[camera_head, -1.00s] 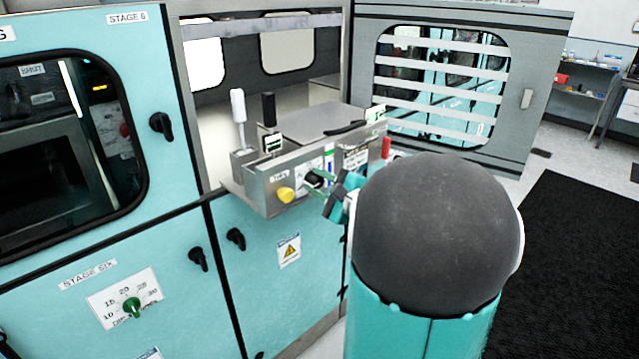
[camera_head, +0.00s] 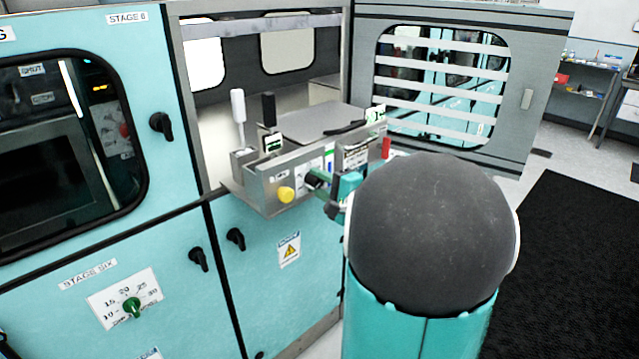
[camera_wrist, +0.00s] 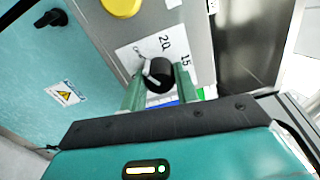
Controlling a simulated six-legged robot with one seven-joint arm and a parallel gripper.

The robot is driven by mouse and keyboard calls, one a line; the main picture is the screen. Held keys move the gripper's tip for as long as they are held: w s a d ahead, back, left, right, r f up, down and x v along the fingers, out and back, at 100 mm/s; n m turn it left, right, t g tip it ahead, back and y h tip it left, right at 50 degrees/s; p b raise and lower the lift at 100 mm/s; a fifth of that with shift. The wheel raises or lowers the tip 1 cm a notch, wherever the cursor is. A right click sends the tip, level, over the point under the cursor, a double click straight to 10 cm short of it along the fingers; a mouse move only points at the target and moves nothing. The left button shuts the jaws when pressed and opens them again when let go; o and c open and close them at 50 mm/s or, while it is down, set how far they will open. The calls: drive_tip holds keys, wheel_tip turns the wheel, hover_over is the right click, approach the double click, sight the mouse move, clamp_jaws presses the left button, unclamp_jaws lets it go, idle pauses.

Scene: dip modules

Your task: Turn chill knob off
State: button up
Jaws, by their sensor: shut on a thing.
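The chill knob appears to be the black knob (camera_wrist: 160,72) on a white dial label (camera_wrist: 158,48) with numbers such as 20 and 15 in the wrist view. My gripper (camera_wrist: 160,82) has its two green fingers on either side of the knob and is shut on it. In the head view my gripper (camera_head: 318,184) reaches the front of the metal control panel (camera_head: 262,190), and the black knob (camera_head: 314,182) is partly hidden by it. The label's small text is too blurred to read fully.
A yellow button (camera_head: 286,194) sits left of the knob. White (camera_head: 238,106) and black (camera_head: 268,110) levers stand on the panel top. A red part (camera_head: 386,148) is at its right end. A green knob (camera_head: 132,307) is on the lower left door. An open grey door (camera_head: 520,60) stands behind.

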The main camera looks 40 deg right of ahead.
drive_tip(key=o, duration=1)
drive_tip(key=s, duration=1.3)
drive_tip(key=shift+s+d, duration=0.2)
drive_tip(key=shift+s, duration=0.2)
